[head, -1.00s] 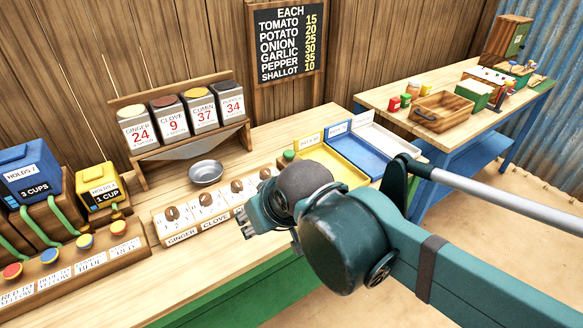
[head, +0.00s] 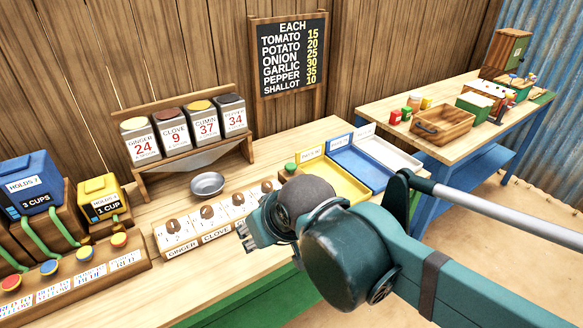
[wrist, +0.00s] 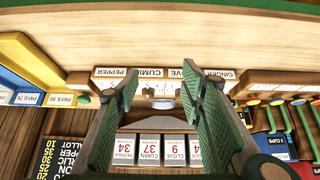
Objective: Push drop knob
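No knob in view carries the word "drop". A green knob (head: 290,169) stands on a small wooden block left of the yellow tray in the head view. Brown dials (head: 207,212) sit in a row on the labelled wooden panel (head: 190,252); my arm hides its right end. My gripper (head: 247,241) hangs by the front edge of this panel, apart from the green knob. In the wrist view, which is upside down, the two fingers (wrist: 160,85) are spread with nothing between them. The panel and a metal bowl (wrist: 162,103) lie beyond them.
A metal bowl (head: 207,184) stands behind the panel, below a spice rack (head: 192,155). Red, blue and yellow knobs (head: 82,269) line a board at left, before the blue box (head: 30,180) and yellow box (head: 99,188). Yellow tray (head: 335,180), blue tray and white tray lie at right.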

